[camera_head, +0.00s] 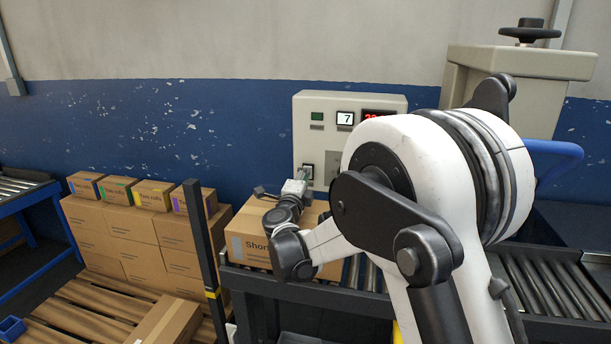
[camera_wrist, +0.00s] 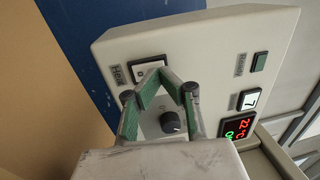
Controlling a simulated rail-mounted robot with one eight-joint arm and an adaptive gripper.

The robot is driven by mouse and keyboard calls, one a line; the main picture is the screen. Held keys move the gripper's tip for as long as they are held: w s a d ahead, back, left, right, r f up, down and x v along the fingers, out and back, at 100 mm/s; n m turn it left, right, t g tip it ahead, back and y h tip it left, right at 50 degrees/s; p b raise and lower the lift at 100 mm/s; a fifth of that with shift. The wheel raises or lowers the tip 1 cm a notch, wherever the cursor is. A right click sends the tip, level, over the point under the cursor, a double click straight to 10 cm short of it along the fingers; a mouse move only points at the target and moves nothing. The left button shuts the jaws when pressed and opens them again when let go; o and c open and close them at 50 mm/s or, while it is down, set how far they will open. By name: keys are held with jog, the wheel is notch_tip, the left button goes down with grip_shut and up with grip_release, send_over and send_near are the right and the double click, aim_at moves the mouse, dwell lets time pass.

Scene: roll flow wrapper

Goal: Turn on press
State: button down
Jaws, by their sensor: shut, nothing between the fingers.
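A beige control panel (camera_head: 350,102) stands behind the conveyor in the head view. It fills the wrist view, tilted (camera_wrist: 215,38). It carries a white-framed rocker switch (camera_wrist: 146,66), a dark round knob (camera_wrist: 171,122), a small green button (camera_wrist: 259,62), a white display reading 7 (camera_wrist: 250,100) and a lit red and green display (camera_wrist: 240,127). The labels are mostly too small to read. My gripper (camera_wrist: 160,77) is shut and empty, its green-padded fingertips just in front of the rocker switch. Contact cannot be told. In the head view my gripper (camera_head: 303,174) is at the panel's lower left.
A cardboard box (camera_head: 250,243) lies on the roller conveyor (camera_head: 365,272) below my gripper. Stacked boxes (camera_head: 125,225) stand on a pallet at left, beside a dark post (camera_head: 202,240). A beige machine with a handwheel (camera_head: 530,32) stands at right.

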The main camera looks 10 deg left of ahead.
jog(key=shift+w+r, duration=0.1)
jog(key=shift+w, duration=0.4)
jog(key=shift+w+r, duration=0.1)
jog(key=shift+w, duration=0.15)
jog(key=s+r+p, duration=0.1)
jog(key=s+r, duration=0.2)
jog(key=s, duration=2.1)
jog(key=shift+a+p, duration=0.35)
jog(key=shift+p, duration=0.05)
jog(key=shift+w, duration=0.1)
